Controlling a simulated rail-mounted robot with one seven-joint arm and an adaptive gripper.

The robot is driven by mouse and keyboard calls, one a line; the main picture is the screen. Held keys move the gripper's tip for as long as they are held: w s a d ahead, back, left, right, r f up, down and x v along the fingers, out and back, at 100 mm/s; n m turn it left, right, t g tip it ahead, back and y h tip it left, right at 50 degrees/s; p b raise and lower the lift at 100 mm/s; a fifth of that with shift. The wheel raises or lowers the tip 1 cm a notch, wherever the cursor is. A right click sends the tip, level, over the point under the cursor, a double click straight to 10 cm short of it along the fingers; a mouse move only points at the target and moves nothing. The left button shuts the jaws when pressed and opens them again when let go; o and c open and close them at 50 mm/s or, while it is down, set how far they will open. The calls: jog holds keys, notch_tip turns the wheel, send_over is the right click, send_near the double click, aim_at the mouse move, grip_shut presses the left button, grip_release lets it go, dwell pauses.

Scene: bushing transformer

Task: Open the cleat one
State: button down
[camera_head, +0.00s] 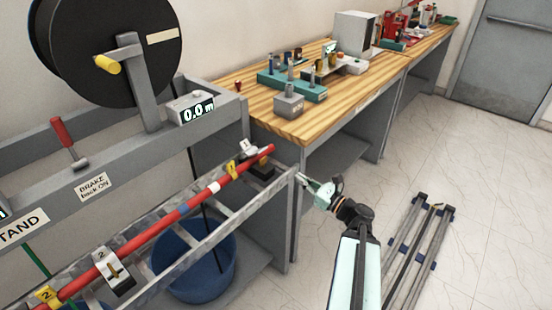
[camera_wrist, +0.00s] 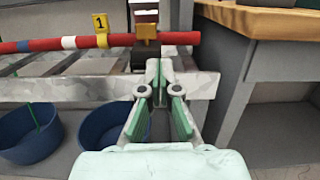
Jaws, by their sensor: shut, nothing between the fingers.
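Cleat one (camera_wrist: 146,50) sits on the red cable (camera_wrist: 60,44) at the end of the ladder tray, with a brass-coloured upper part and a dark base. A yellow tag marked 1 (camera_wrist: 100,24) is on the cable just left of it. In the head view the cleat (camera_head: 262,168) is at the tray's right end, below the red cable (camera_head: 185,205). My gripper (camera_wrist: 158,72) is shut and empty, its tips in front of the tray's side rail and just below the cleat. In the head view my gripper (camera_head: 303,180) is right of the tray end. Whether the tips touch the rail I cannot tell.
Cleat two (camera_head: 108,266) is further left along the ladder tray (camera_head: 210,240). Blue tubs (camera_head: 195,262) stand below. A wooden workbench (camera_head: 240,85) with fixtures is behind. A rail frame (camera_head: 415,255) lies on the floor at right. A black cable drum (camera_head: 100,50) is at upper left.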

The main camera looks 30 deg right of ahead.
jog(key=r+p, duration=0.1)
jog(key=p, duration=0.1)
send_over(279, 177)
jog(key=shift+s+r, duration=0.1)
jog(key=shift+w+a+r, duration=0.2)
jog(key=shift+w+r, duration=0.2)
jog(key=shift+r, duration=0.05)
jog(key=shift+w+a+r, duration=0.2)
jog(key=shift+w+r, duration=0.15)
jog(key=shift+r, duration=0.1)
jog(key=shift+w+a+r+p, duration=0.1)
jog(key=shift+w+r+p, duration=0.3)
jog(key=shift+r, duration=0.3)
jog(key=shift+w+a, duration=0.1)
jog(key=shift+w, duration=0.05)
jog(key=shift+r+p, duration=0.2)
jog(key=shift+p, duration=0.15)
